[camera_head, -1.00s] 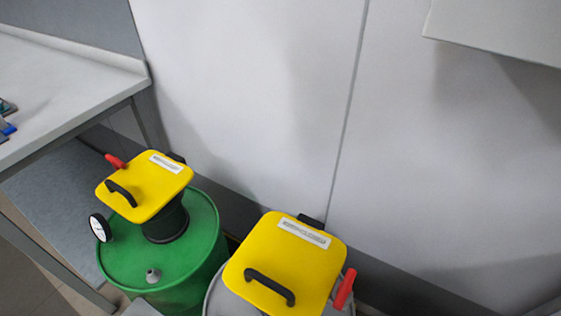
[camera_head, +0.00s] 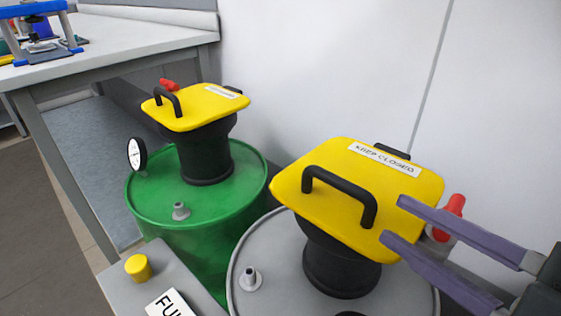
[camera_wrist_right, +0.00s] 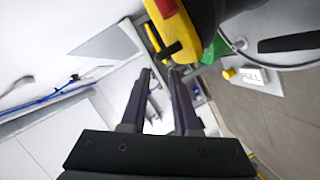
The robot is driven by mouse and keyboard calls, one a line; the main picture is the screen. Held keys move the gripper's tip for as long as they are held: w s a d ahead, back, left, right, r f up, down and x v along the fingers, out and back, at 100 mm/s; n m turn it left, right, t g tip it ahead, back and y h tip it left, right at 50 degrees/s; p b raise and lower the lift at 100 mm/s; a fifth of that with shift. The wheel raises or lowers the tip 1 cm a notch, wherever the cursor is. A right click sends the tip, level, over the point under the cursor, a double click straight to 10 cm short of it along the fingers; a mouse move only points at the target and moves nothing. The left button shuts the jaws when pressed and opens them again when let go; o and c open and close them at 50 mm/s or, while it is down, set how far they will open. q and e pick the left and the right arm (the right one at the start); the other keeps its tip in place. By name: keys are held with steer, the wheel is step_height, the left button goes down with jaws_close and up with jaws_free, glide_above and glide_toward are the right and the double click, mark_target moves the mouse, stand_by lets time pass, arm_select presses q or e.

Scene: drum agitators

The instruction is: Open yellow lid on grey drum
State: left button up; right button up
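The grey drum (camera_head: 272,262) stands at the front right, with a black neck on its top. Its yellow lid (camera_head: 350,175) lies flat over the neck and looks closed. The lid has a black handle (camera_head: 338,188) at the front and a "KEEP CLOSED" label. A red lever (camera_head: 454,207) sits at its right side, partly behind my gripper. My right gripper (camera_head: 392,219) is open, its fingertips overlapping the lid's right edge; I cannot tell if they touch. In the right wrist view its fingers (camera_wrist_right: 160,73) are apart and empty, beside a yellow lid (camera_wrist_right: 178,35). My left gripper is not in view.
A green drum (camera_head: 215,235) with its own yellow lid (camera_head: 195,105) and a gauge (camera_head: 137,153) stands to the left. A grey box (camera_head: 170,280) with a yellow button (camera_head: 138,267) is in front. A table (camera_head: 130,40) stands back left; the wall is close behind.

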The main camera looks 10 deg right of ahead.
mark_target(356, 193)
steer(key=p+x, duration=0.1)
steer(key=x, duration=0.7)
steer(key=shift+w+p, duration=0.3)
steer(key=shift+w, duration=0.05)
steer(key=shift+w+a+f, duration=0.1)
steer(key=shift+w+a, duration=0.2)
steer(key=shift+w, duration=0.25)
jaws_close()
stand_by(0.6)
